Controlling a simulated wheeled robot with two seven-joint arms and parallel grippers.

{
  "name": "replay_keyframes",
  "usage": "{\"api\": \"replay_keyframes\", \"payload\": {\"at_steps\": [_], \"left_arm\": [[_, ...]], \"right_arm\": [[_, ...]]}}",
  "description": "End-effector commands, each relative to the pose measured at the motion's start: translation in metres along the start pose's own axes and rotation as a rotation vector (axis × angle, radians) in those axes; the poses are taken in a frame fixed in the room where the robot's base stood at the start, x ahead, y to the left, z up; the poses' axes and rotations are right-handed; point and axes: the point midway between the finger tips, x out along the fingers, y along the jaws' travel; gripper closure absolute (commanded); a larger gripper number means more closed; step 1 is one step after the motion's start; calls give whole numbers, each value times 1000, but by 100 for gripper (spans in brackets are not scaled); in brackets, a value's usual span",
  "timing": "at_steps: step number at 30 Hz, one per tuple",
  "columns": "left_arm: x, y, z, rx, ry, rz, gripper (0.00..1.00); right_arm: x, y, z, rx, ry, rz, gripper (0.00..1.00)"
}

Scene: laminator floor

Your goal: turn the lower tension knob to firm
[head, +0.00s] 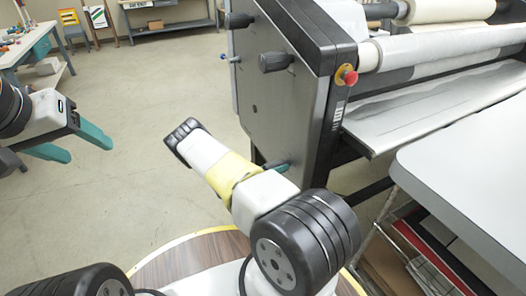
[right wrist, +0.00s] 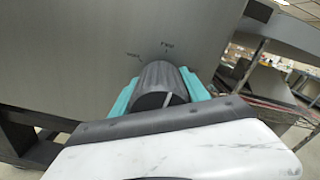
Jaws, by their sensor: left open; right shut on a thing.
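The lower tension knob (right wrist: 158,84) is dark and ribbed, with a pale line on its near end slanting up to the right. It shows in the right wrist view, against the grey side panel (right wrist: 75,50). Small marks on the panel above it are too blurred to read surely; the upper one looks like "FIRM". My right gripper (right wrist: 160,92) is shut on this knob, one teal finger on each side. In the head view my right gripper (head: 277,168) is at the panel's lower part and the knob is hidden. My left gripper (head: 87,150) is open and empty over the floor.
The laminator (head: 290,110) has two more dark knobs (head: 276,61) (head: 239,20), a small handle (head: 230,59) and a red stop button (head: 348,75). A grey table (head: 470,150) stands at right. The floor at left is clear, with workbenches (head: 40,45) beyond.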

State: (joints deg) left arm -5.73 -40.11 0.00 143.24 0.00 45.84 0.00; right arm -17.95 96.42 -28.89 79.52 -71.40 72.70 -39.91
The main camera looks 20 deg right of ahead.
Motion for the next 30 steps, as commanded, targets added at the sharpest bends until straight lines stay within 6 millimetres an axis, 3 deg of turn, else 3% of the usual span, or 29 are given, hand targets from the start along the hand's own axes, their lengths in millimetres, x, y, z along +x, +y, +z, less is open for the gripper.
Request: {"api": "replay_keyframes", "payload": {"at_steps": [20, 21, 24, 30], "left_arm": [[0, 0, 0, 0, 0, 0, 38], [0, 0, 0, 0, 0, 0, 38], [0, 0, 0, 0, 0, 0, 38], [0, 0, 0, 0, 0, 0, 38]], "right_arm": [[-2, 1, 0, -64, 2, 2, 87], [-2, 1, 0, -64, 2, 2, 43], [-2, 1, 0, -64, 2, 2, 25], [-1, 0, 0, -64, 1, 1, 25]]}}
